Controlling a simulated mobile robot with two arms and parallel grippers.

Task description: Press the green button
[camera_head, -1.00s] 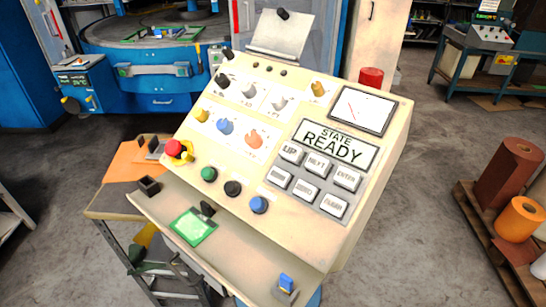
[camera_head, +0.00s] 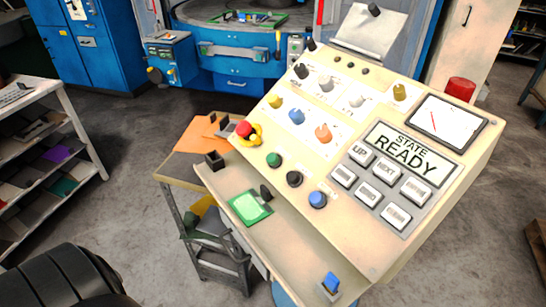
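The green button (camera_head: 274,160) is a small round knob on the sloped face of the cream control panel (camera_head: 255,140), in the lower row. The panel's display (camera_head: 410,150) reads "STATE READY". A dark, rounded, ribbed part of my own body shows at the lower left. Neither gripper's fingers show.
A shelf (camera_head: 84,112) with sheets stands at the left. A blue machine (camera_head: 235,60) is behind the panel. A green card (camera_head: 249,208) lies on the panel's front ledge. A small cart with orange sheets (camera_head: 203,134) stands left of the panel. Grey floor is open between shelf and cart.

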